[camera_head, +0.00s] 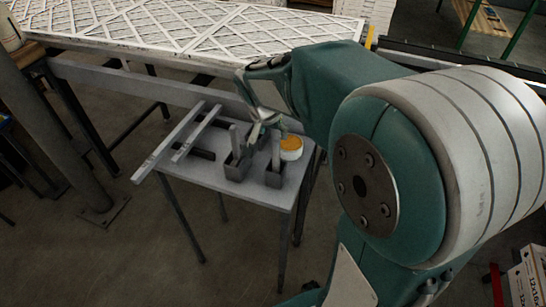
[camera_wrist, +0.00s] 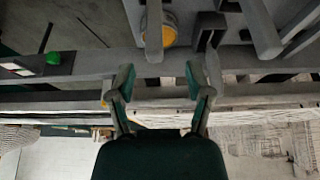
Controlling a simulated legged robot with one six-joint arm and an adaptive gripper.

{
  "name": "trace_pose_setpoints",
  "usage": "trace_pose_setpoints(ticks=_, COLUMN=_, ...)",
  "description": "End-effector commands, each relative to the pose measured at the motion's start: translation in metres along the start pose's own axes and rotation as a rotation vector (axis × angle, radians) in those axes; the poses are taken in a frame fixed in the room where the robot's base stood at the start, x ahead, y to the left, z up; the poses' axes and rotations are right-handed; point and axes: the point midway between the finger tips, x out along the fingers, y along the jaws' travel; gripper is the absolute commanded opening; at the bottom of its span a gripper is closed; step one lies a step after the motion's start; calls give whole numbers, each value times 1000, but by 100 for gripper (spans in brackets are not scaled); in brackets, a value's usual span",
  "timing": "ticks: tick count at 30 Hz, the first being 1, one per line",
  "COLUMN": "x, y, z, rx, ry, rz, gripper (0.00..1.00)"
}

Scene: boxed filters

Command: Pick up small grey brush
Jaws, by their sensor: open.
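Two grey upright handles, likely brushes, stand in dark holders on a small grey table (camera_head: 215,182). The left handle (camera_head: 234,140) is in one holder (camera_head: 237,168); the right handle (camera_head: 276,153) is in another (camera_head: 274,178). I cannot tell which is the small brush. My gripper (camera_head: 266,126) is above the table close to both handles, partly covering that area. In the upside-down wrist view my gripper (camera_wrist: 160,85) is open and empty.
A white tub with yellow contents (camera_head: 291,148) stands just behind the right handle. Two pale rails (camera_head: 168,150) lie across the table's left part. A grey beam (camera_head: 150,85) and a bench with white lattice filters (camera_head: 190,28) run behind. A column (camera_head: 50,140) stands left.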

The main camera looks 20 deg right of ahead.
Motion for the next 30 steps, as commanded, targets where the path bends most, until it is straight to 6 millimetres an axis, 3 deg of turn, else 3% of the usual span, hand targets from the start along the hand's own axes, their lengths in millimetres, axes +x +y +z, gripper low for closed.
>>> trace_pose_setpoints(ticks=16, x=66, y=4, z=9, rx=-2, ry=-1, rz=2, gripper=66)
trace_pose_setpoints(ticks=25, x=71, y=4, z=8, rx=-2, ry=2, rz=-1, gripper=66)
trace_pose_setpoints(ticks=29, x=71, y=4, z=8, rx=-2, ry=2, rz=-1, gripper=8)
trace_pose_setpoints(ticks=30, x=71, y=4, z=9, rx=-2, ry=2, rz=-1, gripper=0)
